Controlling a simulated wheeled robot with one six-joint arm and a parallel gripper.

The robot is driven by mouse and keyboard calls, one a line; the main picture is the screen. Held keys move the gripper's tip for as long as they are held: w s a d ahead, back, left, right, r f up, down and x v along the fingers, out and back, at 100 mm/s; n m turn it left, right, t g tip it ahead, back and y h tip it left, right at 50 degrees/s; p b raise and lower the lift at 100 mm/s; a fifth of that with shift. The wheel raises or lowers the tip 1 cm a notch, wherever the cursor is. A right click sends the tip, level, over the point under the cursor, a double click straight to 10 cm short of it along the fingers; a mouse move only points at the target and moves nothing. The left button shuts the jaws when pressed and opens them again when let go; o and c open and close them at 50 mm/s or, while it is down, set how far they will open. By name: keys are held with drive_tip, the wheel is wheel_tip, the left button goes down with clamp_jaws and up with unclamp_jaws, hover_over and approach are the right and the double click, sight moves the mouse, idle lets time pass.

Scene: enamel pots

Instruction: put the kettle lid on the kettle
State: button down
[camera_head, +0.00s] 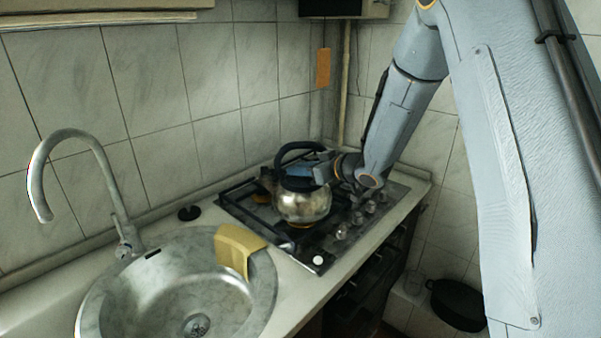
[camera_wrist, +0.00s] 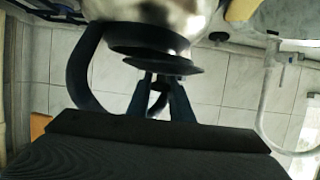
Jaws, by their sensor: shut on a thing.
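The kettle (camera_head: 303,205), a shiny metal pot with a black arched handle, stands on the gas hob in the head view. In the wrist view, which looks upside down, the kettle's metal body (camera_wrist: 180,14) and dark collar show at the top, with the handle (camera_wrist: 88,70) at the left. My gripper (camera_wrist: 162,92) is shut on the knob of the dark, disc-shaped kettle lid (camera_wrist: 165,64). The lid is close over the kettle's collar and looks slightly tilted; I cannot tell whether they touch. In the head view my gripper (camera_head: 308,172) is under the handle's arch and hides much of the lid.
The black hob (camera_head: 240,200) has knobs along its front edge. A round sink (camera_head: 130,310) with a yellow cloth (camera_head: 238,247) on its rim and a tall faucet (camera_head: 90,140) lies to the left. A small black disc (camera_head: 189,212) lies on the counter. Tiled walls stand close behind.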

drive_tip(key=shift+w+f, duration=0.2)
drive_tip(key=shift+w, duration=0.55)
drive_tip(key=shift+w+f, duration=0.15)
drive_tip(key=shift+w, duration=0.6)
drive_tip(key=shift+w+f, duration=0.2)
drive_tip(key=shift+w, duration=0.55)
drive_tip(key=c, duration=1.5)
unclamp_jaws()
drive_tip(key=shift+b+v, duration=1.2)
drive_tip(key=shift+v, duration=2.75)
